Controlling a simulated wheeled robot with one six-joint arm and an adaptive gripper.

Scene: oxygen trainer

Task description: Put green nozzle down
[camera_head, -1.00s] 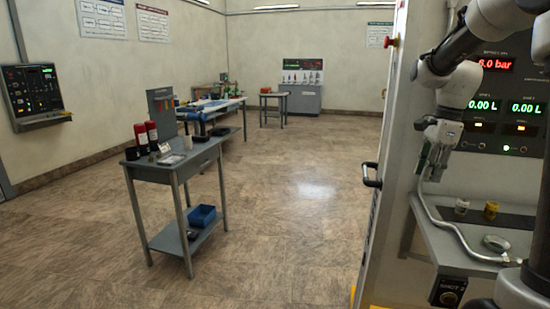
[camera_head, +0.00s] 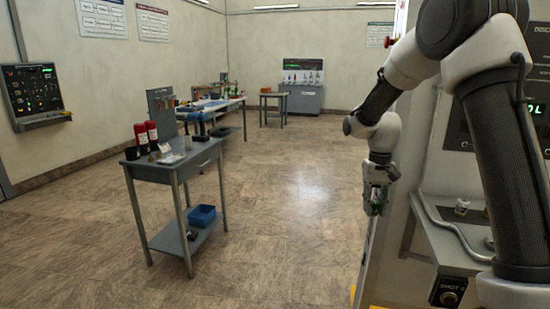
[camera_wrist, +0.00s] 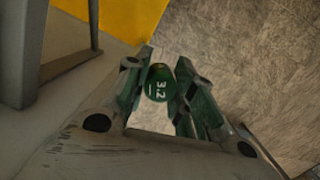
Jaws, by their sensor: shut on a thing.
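The green nozzle (camera_wrist: 160,83) is in the wrist view, between the two fingers, with "3.2" in white on its rounded face. My gripper (camera_wrist: 160,95) is shut on it; the fingers touch its sides. In the head view my gripper (camera_head: 375,207) hangs pointing down in front of the edge of the large cabinet, over open floor. The nozzle is too small there to make out clearly.
The large cabinet (camera_head: 400,270) with a shelf (camera_head: 440,235) stands on the right; a small white-topped item (camera_head: 462,207) is on that shelf. A grey table (camera_head: 190,160) with red cylinders (camera_head: 152,132) stands at the left. The floor (camera_head: 290,220) between is clear.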

